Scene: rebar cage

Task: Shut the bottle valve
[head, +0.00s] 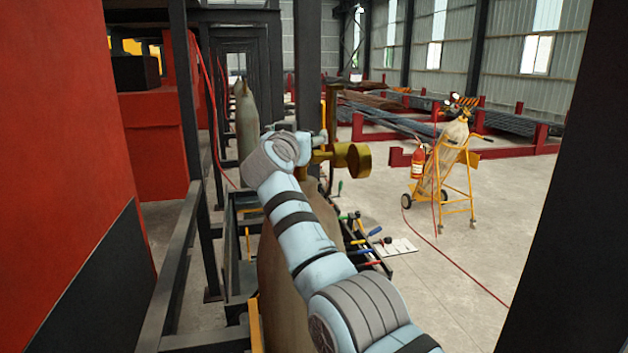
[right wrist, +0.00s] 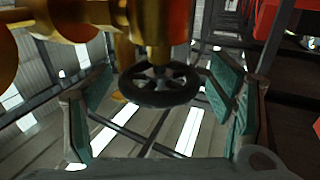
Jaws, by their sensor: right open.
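A tall grey-brown gas bottle (head: 278,285) stands upright in the head view, partly hidden by my right arm. Brass valve fittings (head: 352,158) with round parts sit at its top. The right wrist view shows the brass valve body (right wrist: 155,25) and a dark spoked handwheel (right wrist: 160,88). My right gripper (right wrist: 161,84) is open, with green finger pads on the left and right of the handwheel. Gaps show between the wheel and the pads. In the head view the fingers are hidden behind my arm at the bottle top. My left gripper is not in view.
A dark post (head: 308,70) rises behind the bottle top. Another bottle (head: 247,125) stands farther back. A tool rack (head: 365,245) is right of the near bottle. A yellow trolley (head: 458,185) with a bottle and a red extinguisher (head: 419,163) stands on open floor.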

